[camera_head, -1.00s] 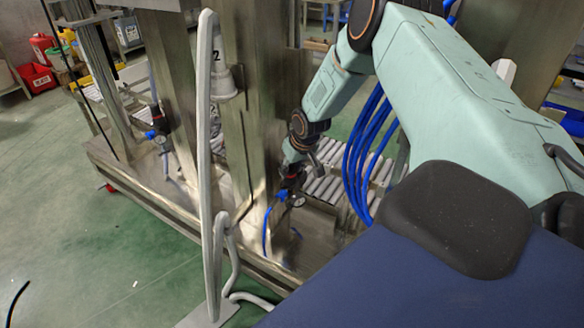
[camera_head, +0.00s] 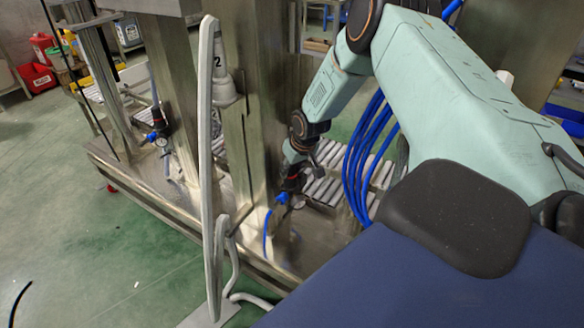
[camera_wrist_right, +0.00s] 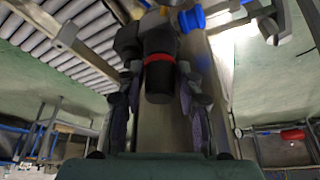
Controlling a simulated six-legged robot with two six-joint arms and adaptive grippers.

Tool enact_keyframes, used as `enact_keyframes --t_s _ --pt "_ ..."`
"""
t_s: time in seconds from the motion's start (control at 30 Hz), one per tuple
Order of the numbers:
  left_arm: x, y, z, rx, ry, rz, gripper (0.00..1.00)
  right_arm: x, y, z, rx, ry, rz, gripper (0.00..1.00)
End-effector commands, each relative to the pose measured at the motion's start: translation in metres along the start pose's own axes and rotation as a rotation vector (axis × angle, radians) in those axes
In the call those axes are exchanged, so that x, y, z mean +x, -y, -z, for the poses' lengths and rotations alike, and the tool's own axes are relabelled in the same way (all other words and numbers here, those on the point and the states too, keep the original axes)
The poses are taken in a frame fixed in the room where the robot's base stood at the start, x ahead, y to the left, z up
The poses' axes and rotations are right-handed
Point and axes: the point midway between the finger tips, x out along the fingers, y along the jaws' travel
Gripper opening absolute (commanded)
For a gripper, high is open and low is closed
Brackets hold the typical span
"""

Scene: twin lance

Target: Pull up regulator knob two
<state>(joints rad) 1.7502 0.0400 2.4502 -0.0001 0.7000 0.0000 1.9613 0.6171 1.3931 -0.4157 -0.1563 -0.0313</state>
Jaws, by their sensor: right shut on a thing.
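The regulator with blue fittings (camera_head: 282,197) sits low beside the steel post, mostly hidden by my right gripper (camera_head: 290,190). In the right wrist view its black knob (camera_wrist_right: 160,82) with a red ring lies between the fingers of my right gripper (camera_wrist_right: 160,100). The fingers are shut on the knob from both sides. A blue fitting (camera_wrist_right: 191,19) shows beyond it. Whether the knob is raised cannot be told. My left gripper is not in view.
A second regulator (camera_head: 157,130) is on the post to the left. A grey lance (camera_head: 207,150) marked 2 stands in front of the right post. Blue hoses (camera_head: 362,150) hang beside my right arm. Rollers (camera_head: 325,188) lie behind.

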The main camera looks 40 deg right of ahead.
Motion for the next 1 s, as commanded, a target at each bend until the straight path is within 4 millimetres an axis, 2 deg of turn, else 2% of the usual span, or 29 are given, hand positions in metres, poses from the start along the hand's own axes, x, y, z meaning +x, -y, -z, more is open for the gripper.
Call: enact_keyframes --t_s 0.1,0.13,0.4,0.77,1.0 --pt "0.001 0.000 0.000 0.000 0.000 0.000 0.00 -0.001 -0.001 0.002 0.001 -0.005 0.000 0.00" --pt "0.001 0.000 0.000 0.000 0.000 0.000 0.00 -0.001 -0.001 0.002 0.001 -0.005 0.000 0.36" --pt "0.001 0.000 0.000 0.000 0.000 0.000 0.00 0.000 -0.001 0.002 0.000 -0.005 0.000 0.59" --pt "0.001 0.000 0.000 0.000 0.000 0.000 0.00 -0.002 0.000 0.002 0.001 -0.005 0.000 0.59" --pt "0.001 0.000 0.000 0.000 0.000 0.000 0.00 -0.022 0.000 0.012 0.000 -0.007 0.002 0.59"
